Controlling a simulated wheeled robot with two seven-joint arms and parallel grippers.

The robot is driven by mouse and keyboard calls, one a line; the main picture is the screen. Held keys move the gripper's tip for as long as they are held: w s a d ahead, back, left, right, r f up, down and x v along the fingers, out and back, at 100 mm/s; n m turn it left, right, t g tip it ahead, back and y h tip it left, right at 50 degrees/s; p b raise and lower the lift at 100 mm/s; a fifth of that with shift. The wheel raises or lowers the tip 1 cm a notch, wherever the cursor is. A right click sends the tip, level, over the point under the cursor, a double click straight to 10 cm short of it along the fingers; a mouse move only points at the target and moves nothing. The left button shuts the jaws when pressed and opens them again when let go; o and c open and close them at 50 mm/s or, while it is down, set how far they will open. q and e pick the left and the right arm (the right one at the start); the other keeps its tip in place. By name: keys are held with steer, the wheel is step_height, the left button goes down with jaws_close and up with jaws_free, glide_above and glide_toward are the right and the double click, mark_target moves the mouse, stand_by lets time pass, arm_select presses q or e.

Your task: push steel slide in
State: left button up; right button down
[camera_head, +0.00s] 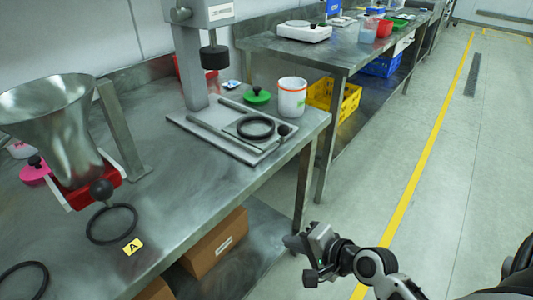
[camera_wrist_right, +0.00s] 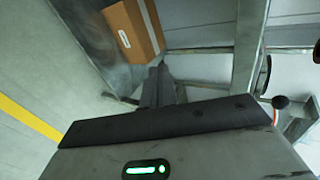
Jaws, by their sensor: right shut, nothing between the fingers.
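The steel slide (camera_head: 228,137) lies between two rails on the press's base plate (camera_head: 188,122). It carries a black ring (camera_head: 255,128), and a dark ball knob (camera_head: 284,130) stands at its front end, near the bench edge. A similar dark knob (camera_wrist_right: 281,102) shows at the right in the right wrist view. My right gripper (camera_head: 310,260) is off the bench, low over the aisle floor, apart from the slide and nearer to me. Its fingers (camera_wrist_right: 164,82) are shut and empty. My left gripper is out of view.
A steel hopper (camera_head: 55,125) over a red block (camera_head: 97,190) with its own knob (camera_head: 101,190) stands at left. A white cup (camera_head: 291,97) and green lid (camera_head: 257,95) are behind the slide. Cardboard boxes (camera_head: 215,243) sit below the bench. The aisle is clear.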

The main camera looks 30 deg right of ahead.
steer(key=w+d+r+m+t+y+b, duration=0.1)
steer(key=w+d+r+m+t, duration=0.15)
steer(key=d+r+m, duration=0.55)
steer(key=m+t+y+b, duration=0.1)
steer(key=m+t+y, duration=0.15)
steer(key=m, duration=0.65)
glide_toward(269, 146)
steer(key=shift+h, duration=0.45)
steer(key=x, duration=0.6)
steer(key=shift+a+r, duration=0.1)
steer(key=shift+a, duration=0.1)
steer(key=shift+w+a, duration=0.15)
steer(key=shift+w, duration=0.2)
